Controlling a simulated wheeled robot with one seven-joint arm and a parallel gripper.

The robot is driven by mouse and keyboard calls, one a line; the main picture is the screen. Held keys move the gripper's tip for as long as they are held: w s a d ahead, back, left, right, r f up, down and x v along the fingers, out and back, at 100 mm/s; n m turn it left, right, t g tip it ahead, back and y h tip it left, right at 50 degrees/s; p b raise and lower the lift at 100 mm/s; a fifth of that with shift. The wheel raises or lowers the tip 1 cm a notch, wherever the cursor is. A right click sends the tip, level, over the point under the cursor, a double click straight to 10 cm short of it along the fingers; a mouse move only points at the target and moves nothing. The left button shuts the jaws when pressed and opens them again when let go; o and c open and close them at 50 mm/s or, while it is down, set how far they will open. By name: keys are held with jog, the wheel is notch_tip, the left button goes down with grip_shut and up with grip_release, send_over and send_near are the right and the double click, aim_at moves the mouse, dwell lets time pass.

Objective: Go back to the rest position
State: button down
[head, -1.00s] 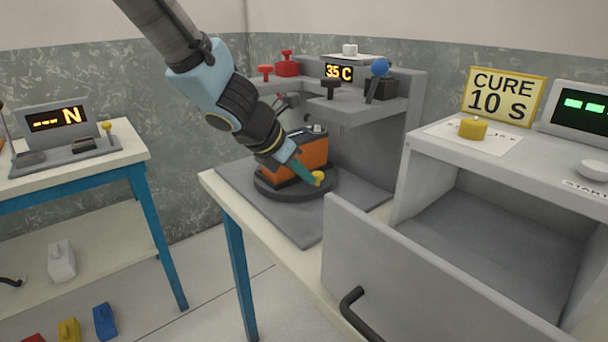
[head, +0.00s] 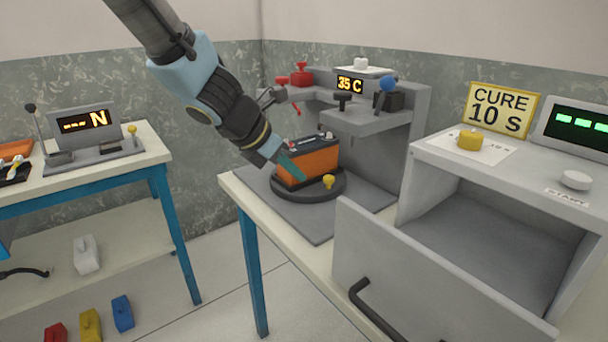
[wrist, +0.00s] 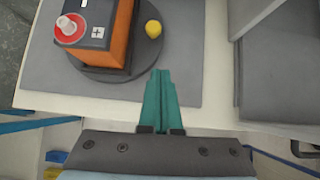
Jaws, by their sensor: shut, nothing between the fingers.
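My gripper (head: 291,168) has teal fingers that are shut and empty. In the head view it hangs in front of an orange and black battery (head: 318,164), overlapping it in the picture. The battery stands on a dark round turntable (head: 338,190) with a yellow knob (head: 328,182) at its front. In the wrist view the shut fingers (wrist: 160,85) point toward the turntable's edge, apart from the battery (wrist: 119,35). A red and white cap (wrist: 69,28) shows on the battery's top there. A rest position is not marked in these frames.
A grey station with a 35 C display (head: 350,85) and levers stands behind the battery. A blue-legged table (head: 110,180) stands at left. Open floor lies between the tables.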

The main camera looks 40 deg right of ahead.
jog(key=p+v, duration=0.1)
jog(key=v, duration=0.4)
jog(key=shift+s, duration=0.2)
jog(key=w+a+f+m+t+y+p, duration=0.15)
jog(key=w+a+m, duration=0.25)
jog(key=a, duration=0.5)
jog(key=w+a+m+y+p, duration=0.15)
jog(key=w+a+m, duration=0.3)
jog(key=a, duration=0.45)
jog(key=a+m+y+p, duration=0.2)
jog(key=a+m, duration=0.8)
jog(key=a, duration=1.1)
jog(key=f+y, duration=0.1)
jog(key=y, duration=0.1)
jog(key=shift+w+a+y, duration=0.25)
jog(key=shift+a+y, duration=0.15)
